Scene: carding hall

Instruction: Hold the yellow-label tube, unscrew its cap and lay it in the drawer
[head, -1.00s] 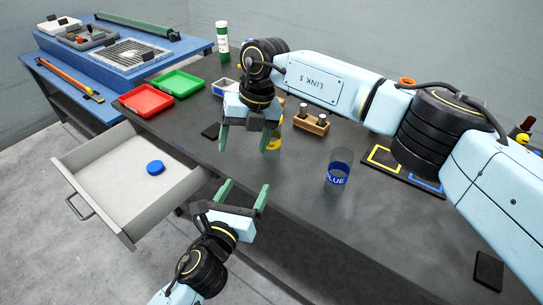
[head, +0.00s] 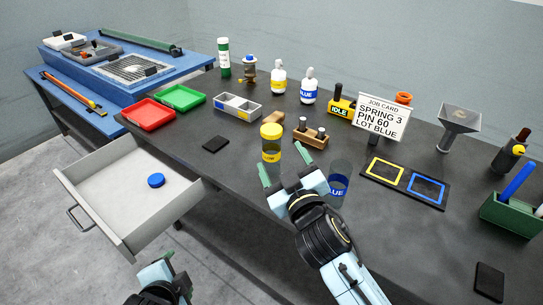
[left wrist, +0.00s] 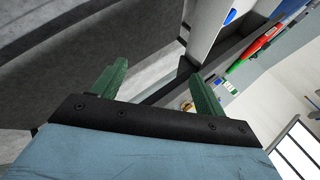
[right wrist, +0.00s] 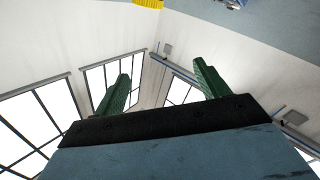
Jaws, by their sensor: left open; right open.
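The yellow-label tube (head: 271,150) stands upright on the dark bench, with its yellow cap (head: 271,131) on top. My right gripper (head: 281,158) is open and empty, its fingers just in front of the tube; I cannot tell whether they touch it. A yellow edge (right wrist: 148,3) shows at the top of the right wrist view. My left gripper (head: 178,270) is open and empty, low in front of the bench, below the drawer. The open drawer (head: 118,175) holds a blue cap (head: 156,180).
An uncapped blue-label tube (head: 339,184) stands just right of my right gripper. A wooden rack (head: 311,137), a grey divided box (head: 237,107) and a job card (head: 383,117) stand behind. A black pad (head: 216,144) lies left of the yellow-label tube.

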